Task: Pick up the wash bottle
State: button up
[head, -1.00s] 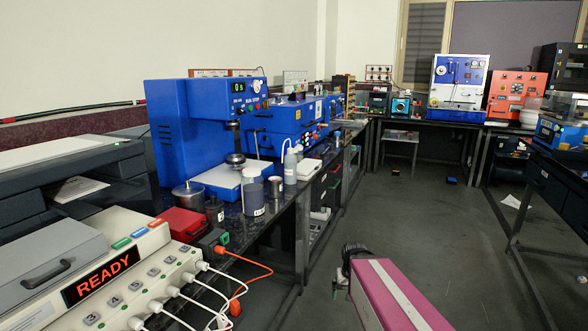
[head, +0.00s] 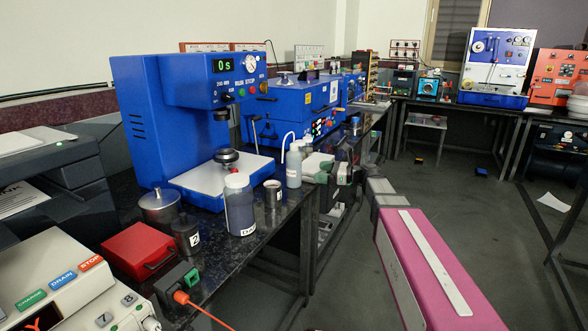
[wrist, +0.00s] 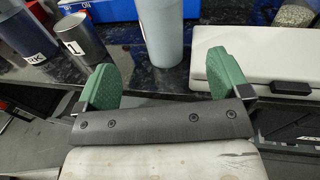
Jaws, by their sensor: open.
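The wash bottle (head: 294,168) is a pale grey-green bottle with a thin white curved spout. It stands upright near the front edge of the dark bench in the head view. In the wrist view its lower body (wrist: 163,35) shows just beyond my gripper, and its top is out of frame. My gripper (head: 334,180) is open, with green fingers, to the right of the bottle in the head view. In the wrist view my gripper (wrist: 161,72) has its fingers apart on either side of the bottle's line, with nothing between them.
A steel cup (head: 273,194) and a dark-filled jar (head: 240,207) stand left of the bottle. A white case (wrist: 275,58) lies close behind the right finger in the wrist view. The blue press (head: 185,120) stands behind.

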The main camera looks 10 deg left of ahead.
aim_at(294, 165)
jog(key=shift+m+y, duration=0.3)
jog(key=a, duration=0.3)
jog(key=w+a, duration=0.1)
jog(key=a, duration=0.3)
jog(key=w+a+r, duration=0.1)
jog(key=a, duration=0.3)
jog(key=shift+s, duration=0.1)
jog(key=c, duration=0.7)
